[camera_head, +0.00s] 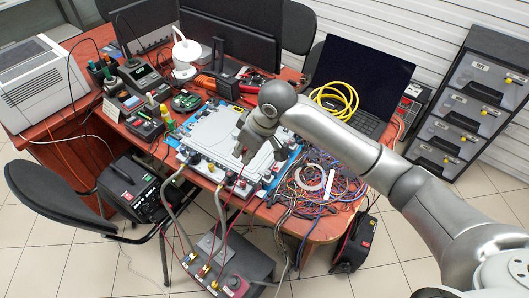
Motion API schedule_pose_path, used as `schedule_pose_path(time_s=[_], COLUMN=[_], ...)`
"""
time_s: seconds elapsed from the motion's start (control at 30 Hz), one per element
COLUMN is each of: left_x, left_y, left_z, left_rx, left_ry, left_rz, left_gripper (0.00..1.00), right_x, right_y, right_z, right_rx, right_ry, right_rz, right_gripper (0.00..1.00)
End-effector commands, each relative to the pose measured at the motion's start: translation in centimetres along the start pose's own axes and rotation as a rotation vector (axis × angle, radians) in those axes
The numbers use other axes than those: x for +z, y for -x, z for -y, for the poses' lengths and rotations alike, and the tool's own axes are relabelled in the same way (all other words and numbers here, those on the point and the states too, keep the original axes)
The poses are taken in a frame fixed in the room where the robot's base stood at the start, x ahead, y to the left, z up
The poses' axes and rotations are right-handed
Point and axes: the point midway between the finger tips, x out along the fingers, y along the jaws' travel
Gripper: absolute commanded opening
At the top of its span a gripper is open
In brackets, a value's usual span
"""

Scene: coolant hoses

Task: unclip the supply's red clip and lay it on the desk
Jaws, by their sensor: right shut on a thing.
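My right gripper (245,153) comes in from the right and is above the front right part of the flat white plate (215,135) on the desk. It is shut on the red clip, which is small and mostly hidden by the fingers. A thin red lead (233,189) runs down from the gripper past the desk's front edge. A black box with a handle and a green light (130,188), which looks like the supply, stands at the left below desk height. The wooden desk (332,226) is crowded. My left gripper is not in view.
A tangle of coloured wires (318,180) covers the desk right of the plate. Grey hoses (221,205) rise from a grey box (230,265) on the floor. A laptop (365,75) and yellow cable coil (337,98) lie behind. Little bare desk shows at the front right.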

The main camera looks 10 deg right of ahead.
Motion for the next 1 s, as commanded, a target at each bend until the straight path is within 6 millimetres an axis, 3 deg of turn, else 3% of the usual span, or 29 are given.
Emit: schedule_pose_path(time_s=[0.1,0.3,1.0], left_x=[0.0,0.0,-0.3], left_y=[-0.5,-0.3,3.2], left_z=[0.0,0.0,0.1], left_rx=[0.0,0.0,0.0], left_ry=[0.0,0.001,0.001], left_rz=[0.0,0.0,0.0], left_gripper=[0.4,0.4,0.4], right_x=[-1.0,-1.8,-2.7], right_y=[0.4,1.1,3.2], right_z=[1.9,3.2,3.3], right_rx=[-0.001,0.0,-0.001], right_ry=[0.003,0.0,0.0], right_rz=[-0.002,0.0,0.002], right_gripper=[0.0,0.0,0.0])
